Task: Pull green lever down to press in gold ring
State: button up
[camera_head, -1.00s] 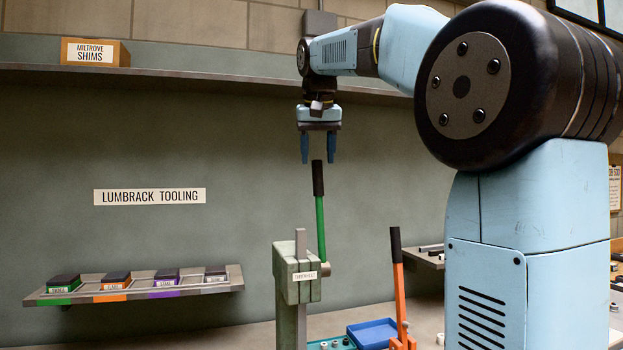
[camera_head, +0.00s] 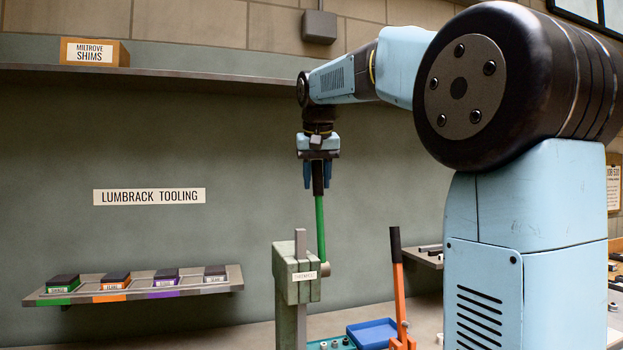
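The green lever (camera_head: 320,229) stands nearly upright on the right side of the grey-green press (camera_head: 296,273), with a black grip at its top. My gripper (camera_head: 318,180) points down over the lever's top, its blue fingers on either side of the black grip. Whether the fingers touch the grip cannot be made out. The press's lower part is cut off by the frame's bottom edge, and no gold ring shows.
An orange lever (camera_head: 399,282) with a black handle stands right of the press, beside a blue tray (camera_head: 372,333). A wall shelf (camera_head: 140,285) with several coloured blocks is at left. A box of shims (camera_head: 95,53) sits on the upper shelf.

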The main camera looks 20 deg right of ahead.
grip_shut()
